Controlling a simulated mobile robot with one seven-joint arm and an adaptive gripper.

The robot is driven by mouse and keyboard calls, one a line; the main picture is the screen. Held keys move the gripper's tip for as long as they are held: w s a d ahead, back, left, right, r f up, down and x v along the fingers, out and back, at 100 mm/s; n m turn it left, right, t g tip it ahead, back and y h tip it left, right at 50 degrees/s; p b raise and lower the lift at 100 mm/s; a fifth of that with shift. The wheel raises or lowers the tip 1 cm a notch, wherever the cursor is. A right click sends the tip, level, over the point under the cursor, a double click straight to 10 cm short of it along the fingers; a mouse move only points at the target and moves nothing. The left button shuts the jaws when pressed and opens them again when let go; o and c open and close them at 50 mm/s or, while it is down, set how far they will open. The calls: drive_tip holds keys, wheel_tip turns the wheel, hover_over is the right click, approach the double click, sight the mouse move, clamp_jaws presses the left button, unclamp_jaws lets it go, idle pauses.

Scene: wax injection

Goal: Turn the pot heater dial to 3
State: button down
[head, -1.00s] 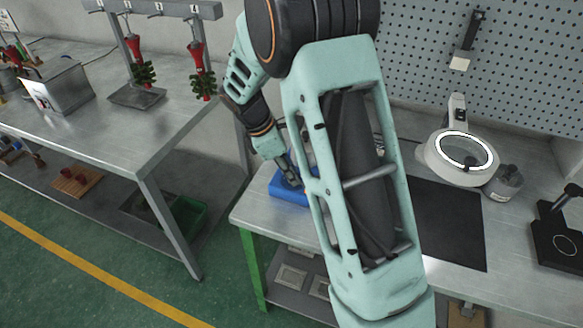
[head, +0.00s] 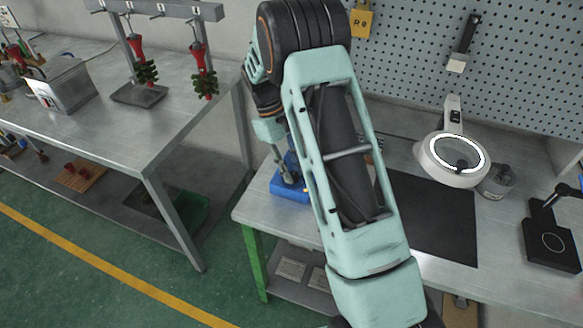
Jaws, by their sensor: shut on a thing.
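A blue unit (head: 289,194), which looks like the pot heater, stands at the left end of the right-hand bench. My gripper (head: 287,179) reaches down to it and is shut at its front. What lies between the fingers is too small and covered to see clearly; from its place it appears to be the dial. The dial's marks and setting cannot be read. My arm covers the area right of the unit, and part of the unit is hidden behind the gripper and arm.
A black mat (head: 435,222) lies on the bench right of my arm. Behind it stand a ring-lit magnifier (head: 452,158) and a grey jar (head: 497,181). A black device (head: 552,240) is at far right. A second bench (head: 130,140) stands left, across a gap.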

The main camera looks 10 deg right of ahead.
drive_tip(key=m, duration=0.2)
drive_tip(key=m+y, duration=0.1)
drive_tip(key=m, duration=0.1)
drive_tip(key=shift+d+m+g+y, duration=0.15)
drive_tip(key=shift+m+g+y, duration=0.15)
drive_tip(key=m+y, duration=0.1)
drive_tip(key=m, duration=0.3)
drive_tip(key=shift+d+m+y+p, duration=0.1)
drive_tip(key=shift+m+y+p, duration=0.2)
drive_tip(key=shift+y, duration=0.1)
drive_tip(key=m, duration=0.2)
drive_tip(key=m+y, duration=0.1)
drive_tip(key=m, duration=0.1)
drive_tip(key=shift+d+m+t+y, duration=0.1)
drive_tip(key=shift+m+t+y, duration=0.2)
drive_tip(key=shift+t, duration=0.1)
drive_tip(key=shift+s+d+m+t+y, duration=0.1)
drive_tip(key=shift+m+t+y, duration=0.2)
drive_tip(key=shift+m, duration=0.8)
drive_tip(key=shift+m+t+y, duration=0.3)
drive_tip(key=shift+m, duration=0.8)
drive_tip(key=c, duration=1.7)
unclamp_jaws()
drive_tip(key=v, duration=1.2)
